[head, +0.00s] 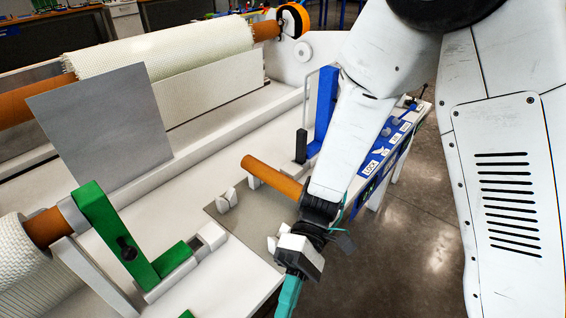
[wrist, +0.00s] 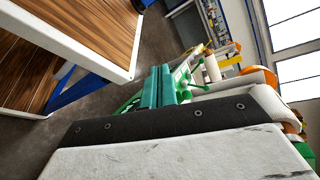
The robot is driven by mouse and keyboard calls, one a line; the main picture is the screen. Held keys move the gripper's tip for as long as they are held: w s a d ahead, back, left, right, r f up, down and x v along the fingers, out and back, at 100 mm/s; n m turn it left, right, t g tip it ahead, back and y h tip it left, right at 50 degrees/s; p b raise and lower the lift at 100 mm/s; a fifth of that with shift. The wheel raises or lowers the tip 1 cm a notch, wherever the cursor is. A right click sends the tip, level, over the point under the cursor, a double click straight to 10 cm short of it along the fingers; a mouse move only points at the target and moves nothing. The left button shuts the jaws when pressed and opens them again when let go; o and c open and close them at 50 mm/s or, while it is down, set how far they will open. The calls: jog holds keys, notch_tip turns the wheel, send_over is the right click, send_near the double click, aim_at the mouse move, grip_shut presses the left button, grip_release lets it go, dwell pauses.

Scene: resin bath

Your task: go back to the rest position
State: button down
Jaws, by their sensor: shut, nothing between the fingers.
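My gripper (head: 288,297) hangs at the bottom middle of the head view, in front of the white machine's near edge. Its teal fingers are cut off by the picture's lower edge. In the wrist view the two teal fingers of my gripper (wrist: 159,87) lie side by side, shut, with nothing held between them. My white arm reaches down from the top right of the head view and hides part of the machine.
An orange tube (head: 270,176) lies beside my wrist. A green bracket (head: 110,235), a blue upright (head: 326,105), a grey sheet (head: 100,125) and a fabric roll (head: 165,48) are on the machine. A wood-topped table (wrist: 95,30) shows in the wrist view. Open floor (head: 415,235) lies right.

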jog(key=w+d+r+m+t+h, duration=0.1)
jog(key=d+r+m+t, duration=0.4)
jog(key=d, duration=0.8)
jog(key=w+d+r+m+t+h, duration=0.2)
jog(key=d+r+m+t+h, duration=0.2)
jog(key=d+r+t, duration=0.6)
jog(key=d+r+m, duration=0.1)
jog(key=d+r, duration=0.2)
jog(key=shift+w+r, duration=0.15)
jog(key=shift+r, duration=0.15)
